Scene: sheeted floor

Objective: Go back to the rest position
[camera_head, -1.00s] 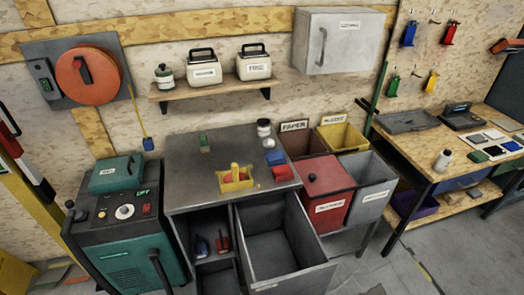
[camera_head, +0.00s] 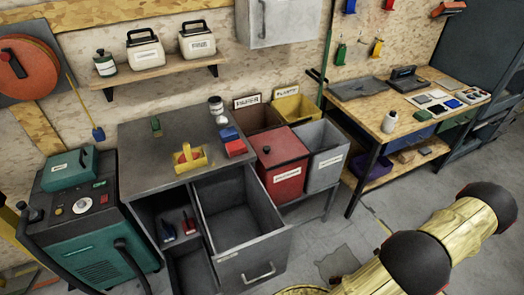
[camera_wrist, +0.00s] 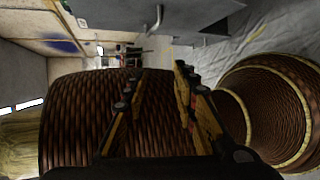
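My gripper (camera_wrist: 158,78) shows in the wrist view with its two dark-and-yellow fingers spread apart. I see nothing held between them. A brown woven-looking surface fills much of the view behind and beside the fingers; I cannot tell whether it is part of my own arm. In the head view, my yellow arm links with black joints rise at the lower right. The gripper itself is outside the head view.
A grey cabinet (camera_head: 150,178) has its large drawer (camera_head: 262,262) pulled open. A teal machine (camera_head: 105,255) stands left. A red bin (camera_head: 284,185) and grey bin (camera_head: 325,168) stand right of the cabinet. A wooden workbench (camera_head: 372,118) is farther right. Some grey floor (camera_head: 315,235) is clear.

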